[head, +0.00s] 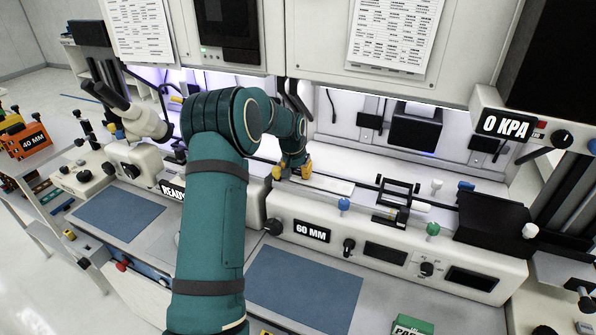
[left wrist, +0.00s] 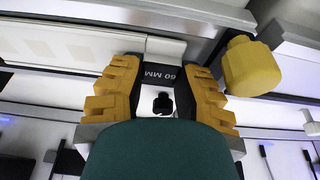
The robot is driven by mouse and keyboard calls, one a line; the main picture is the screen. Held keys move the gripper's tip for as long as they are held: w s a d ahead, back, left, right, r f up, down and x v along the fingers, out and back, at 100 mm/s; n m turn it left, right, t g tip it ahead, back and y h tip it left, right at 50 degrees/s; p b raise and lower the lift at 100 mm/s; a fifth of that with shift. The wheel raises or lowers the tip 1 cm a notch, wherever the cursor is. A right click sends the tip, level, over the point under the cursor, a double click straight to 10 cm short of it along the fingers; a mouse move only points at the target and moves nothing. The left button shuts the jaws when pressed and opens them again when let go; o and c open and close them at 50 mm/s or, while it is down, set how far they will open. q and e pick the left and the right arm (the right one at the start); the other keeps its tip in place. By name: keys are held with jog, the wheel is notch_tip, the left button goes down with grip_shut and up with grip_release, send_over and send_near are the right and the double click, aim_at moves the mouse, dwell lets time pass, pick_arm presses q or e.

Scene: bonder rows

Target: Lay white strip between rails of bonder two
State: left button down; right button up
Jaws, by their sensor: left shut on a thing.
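My left gripper (head: 292,173) has yellow fingers and is low over the bonder labelled 60 MM (head: 311,231). It is shut on the near end of a white strip (head: 328,185), which extends to the right in the head view. In the left wrist view the strip (left wrist: 60,45) shows pale segments and runs left from between the fingers (left wrist: 163,65). It lies along a grey metal rail (left wrist: 75,15). Whether it rests down between both rails I cannot tell. My right gripper is not in view.
A black frame (head: 397,190) stands on the bonder right of the strip, with a black sloped box (head: 495,215) beyond. A yellow knob (left wrist: 250,67) is close beside the fingers. A microscope (head: 140,115) stands left. The blue mat (head: 305,285) in front is clear.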

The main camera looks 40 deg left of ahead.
pick_arm(q)
jog(key=shift+f+b, duration=0.3)
dwell(0.5)
jog(key=c, duration=0.7)
grip_release()
jog(key=shift+d, duration=0.1)
jog(key=shift+s+a, duration=0.15)
jog(key=shift+a, duration=0.15)
jog(key=shift+r, duration=0.1)
jog(key=v, duration=1.2)
jog(key=shift+w+d, duration=0.2)
jog(key=shift+d, duration=0.2)
